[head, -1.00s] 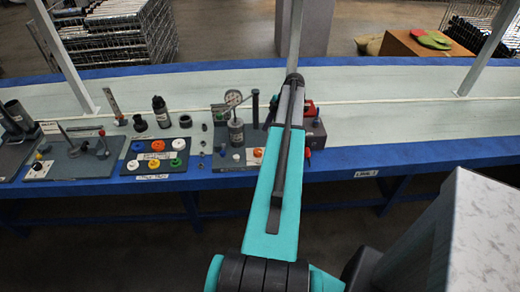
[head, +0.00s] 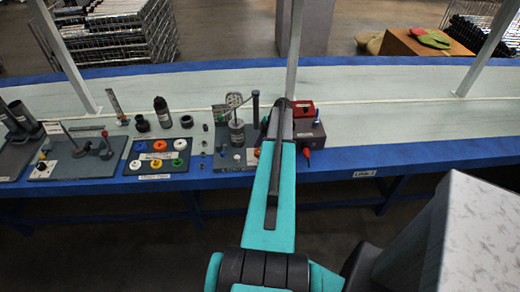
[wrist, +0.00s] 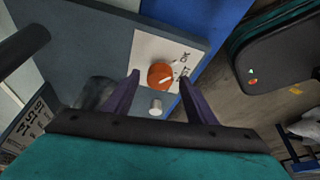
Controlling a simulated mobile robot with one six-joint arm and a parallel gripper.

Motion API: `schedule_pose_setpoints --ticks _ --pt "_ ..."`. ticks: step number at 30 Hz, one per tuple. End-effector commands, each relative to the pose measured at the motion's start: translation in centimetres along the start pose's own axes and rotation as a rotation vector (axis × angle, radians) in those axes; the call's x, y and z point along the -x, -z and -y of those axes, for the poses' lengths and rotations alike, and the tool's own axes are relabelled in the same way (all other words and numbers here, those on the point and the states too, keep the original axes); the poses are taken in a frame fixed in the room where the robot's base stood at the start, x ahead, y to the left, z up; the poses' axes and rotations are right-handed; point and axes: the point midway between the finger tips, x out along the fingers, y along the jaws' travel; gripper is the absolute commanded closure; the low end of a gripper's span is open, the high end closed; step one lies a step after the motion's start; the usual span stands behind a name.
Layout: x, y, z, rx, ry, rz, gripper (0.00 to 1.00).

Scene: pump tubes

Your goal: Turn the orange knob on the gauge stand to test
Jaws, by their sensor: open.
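The orange knob (wrist: 160,75) sits on a white label plate (wrist: 150,48) on the grey gauge stand (wrist: 100,25) in the wrist view. The plate has dark lettering to the right of the knob, partly legible as OK and TEST. A pale mark on the knob faces right, towards the lettering. My gripper (wrist: 159,79) is open, its two purple fingers on either side of the knob in the picture; I cannot tell whether they touch it. A small silvery knob (wrist: 156,106) shows between the fingers. In the head view the gauge stand (head: 237,136) is partly behind my arm.
A red and grey box (head: 310,130) stands just right of the stand. A board with coloured rings (head: 157,165) and a dark bottle (head: 161,110) are to the left. The bench (head: 420,115) is clear further right. Floor shows beyond the blue edge.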

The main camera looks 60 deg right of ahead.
Motion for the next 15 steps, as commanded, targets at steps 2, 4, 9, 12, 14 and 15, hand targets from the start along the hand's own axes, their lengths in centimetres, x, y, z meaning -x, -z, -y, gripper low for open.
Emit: schedule_pose_setpoints --ticks 2,4,9,12,14,15 --pt "-0.39 0.01 0.02 0.000 0.001 -0.001 0.49" --pt "-0.60 0.00 0.03 0.000 0.001 0.000 0.49" --pt "-0.75 -0.04 0.03 -0.001 0.000 0.000 0.49" --pt "-0.73 -0.05 0.04 -0.001 0.000 0.000 0.49" --pt "-0.73 -0.06 0.04 -0.001 0.000 0.000 0.49" --pt "-0.72 -0.07 0.04 -0.001 0.000 0.000 0.56"
